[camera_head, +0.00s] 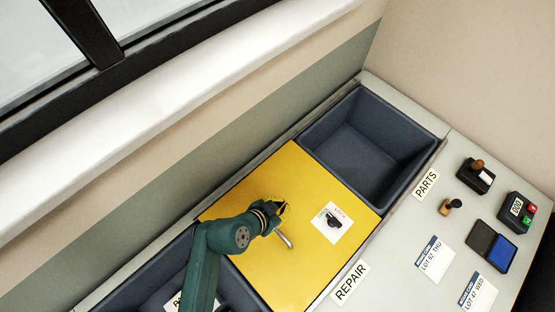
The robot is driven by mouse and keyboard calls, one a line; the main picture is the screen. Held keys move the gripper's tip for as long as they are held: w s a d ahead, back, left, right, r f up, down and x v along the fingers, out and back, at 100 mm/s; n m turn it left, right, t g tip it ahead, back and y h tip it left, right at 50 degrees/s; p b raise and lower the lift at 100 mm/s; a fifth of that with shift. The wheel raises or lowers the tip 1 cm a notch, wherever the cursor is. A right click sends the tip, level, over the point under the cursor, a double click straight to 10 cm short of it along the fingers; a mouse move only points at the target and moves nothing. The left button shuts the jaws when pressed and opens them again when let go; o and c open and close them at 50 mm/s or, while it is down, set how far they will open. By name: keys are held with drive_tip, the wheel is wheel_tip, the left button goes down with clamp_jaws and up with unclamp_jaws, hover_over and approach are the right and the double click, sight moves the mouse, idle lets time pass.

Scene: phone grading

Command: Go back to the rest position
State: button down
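My dark green arm reaches in from the bottom of the head view, over the yellow panel (300,275). My gripper (284,226) is at its end, above the middle of that panel. A silvery part sticks out below it and a dark part shows above. Its fingers are too small and too hidden by the wrist to tell whether they are open or shut. I see no phone clearly in it. A white card (344,233) with a small dark item (333,221) lies on the panel, to the right of the gripper and apart from it.
An empty dark PARTS bin (412,163) is beyond the panel. Another dark bin (132,290) is at lower left, partly behind my arm. The grey counter at right holds a blue ink pad (501,252), a stamp (450,206), a counter device (516,208) and lot cards (435,259).

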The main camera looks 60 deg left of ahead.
drive_tip(key=p+v, duration=0.1)
drive_tip(key=v, duration=0.8)
drive_tip(key=shift+s+d, duration=0.2)
drive_tip(key=shift+s, duration=0.1)
drive_tip(key=shift+f, duration=0.15)
